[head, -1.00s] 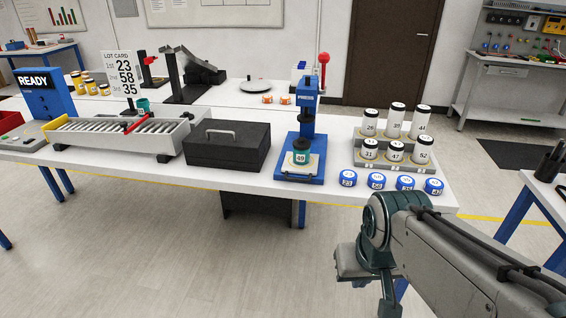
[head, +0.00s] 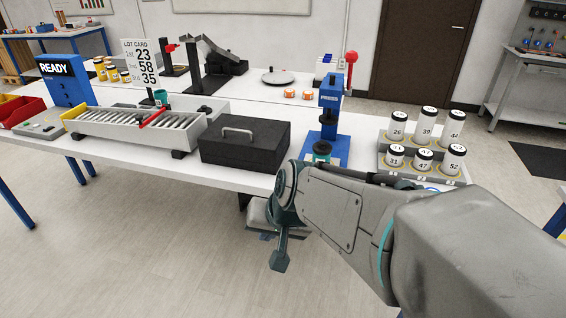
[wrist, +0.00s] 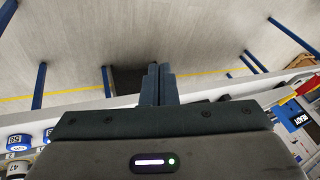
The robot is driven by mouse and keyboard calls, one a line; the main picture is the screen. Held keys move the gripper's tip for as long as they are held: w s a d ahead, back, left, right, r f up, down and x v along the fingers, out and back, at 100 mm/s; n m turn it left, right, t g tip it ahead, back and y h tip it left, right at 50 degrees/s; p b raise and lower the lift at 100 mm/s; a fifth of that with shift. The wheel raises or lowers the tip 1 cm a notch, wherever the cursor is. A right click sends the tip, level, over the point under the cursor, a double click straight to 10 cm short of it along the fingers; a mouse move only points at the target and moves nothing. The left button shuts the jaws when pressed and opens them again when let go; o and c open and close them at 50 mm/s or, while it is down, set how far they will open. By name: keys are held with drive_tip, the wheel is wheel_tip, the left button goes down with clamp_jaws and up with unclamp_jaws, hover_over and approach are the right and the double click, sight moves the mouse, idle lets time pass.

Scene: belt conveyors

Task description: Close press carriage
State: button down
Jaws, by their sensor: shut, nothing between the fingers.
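The blue press (head: 331,98) stands near the front edge of the white table, with a red-knobbed lever (head: 351,66) at its right. A teal jar with a dark top (head: 322,150) sits at its base. My arm hides the front of the base and most of the carriage, so I cannot tell the carriage's exact position. My gripper is shut and empty in the wrist view (wrist: 158,83), its fingers pointing past the table's front edge toward the floor.
A black box with a handle (head: 245,143) sits left of the press. A tiered rack (head: 424,171) of white jars stands to its right. Blue caps (wrist: 45,135) lie near the table edge. A roller tray (head: 95,126) and a READY box (head: 66,82) are further left.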

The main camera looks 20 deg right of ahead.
drive_tip(key=w+d+r+m+t+h+p, duration=0.2)
drive_tip(key=w+d+m+t+p, duration=0.15)
drive_tip(key=w+m, duration=0.75)
drive_tip(key=d+f+m+g+h+p, duration=0.1)
drive_tip(key=d+f+m+g+h, duration=0.2)
drive_tip(key=d+m, duration=0.65)
drive_tip(key=w+d+f+t+h+b, duration=0.1)
drive_tip(key=w+d+f+b, duration=0.4)
drive_tip(key=w+f, duration=0.3)
drive_tip(key=shift+d+f+h, duration=0.3)
drive_tip(key=shift+d, duration=0.35)
